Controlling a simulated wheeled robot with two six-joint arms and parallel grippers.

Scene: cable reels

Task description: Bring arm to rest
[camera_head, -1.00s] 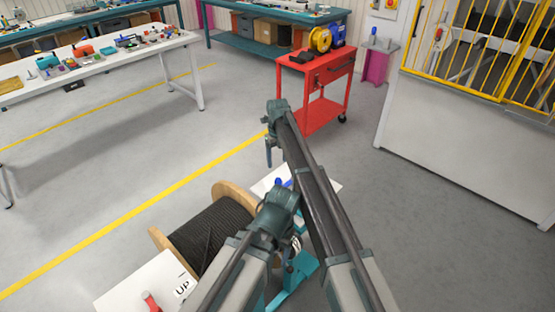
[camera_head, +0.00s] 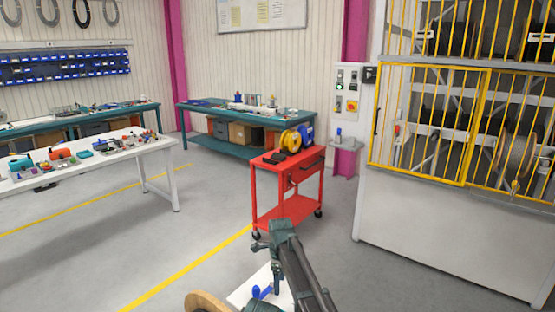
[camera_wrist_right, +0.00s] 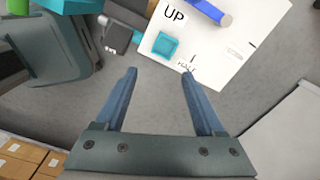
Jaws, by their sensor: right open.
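My right arm reaches up from the bottom of the head view, with its gripper (camera_head: 260,245) small and partly hidden at the far end. In the right wrist view the two blue fingers of that gripper (camera_wrist_right: 160,72) stand wide apart with nothing between them. Beyond the fingertips is a white panel (camera_wrist_right: 222,62) marked "UP", with a blue cylinder and a teal square on it. The panel also shows in the head view (camera_head: 282,297). My left gripper is not seen in the head view.
A red cart (camera_head: 285,180) carrying yellow and blue spools stands ahead. A wooden reel's rim (camera_head: 203,302) shows at the bottom edge. A white table (camera_head: 95,160) is at left, a yellow-barred cage (camera_head: 430,125) at right.

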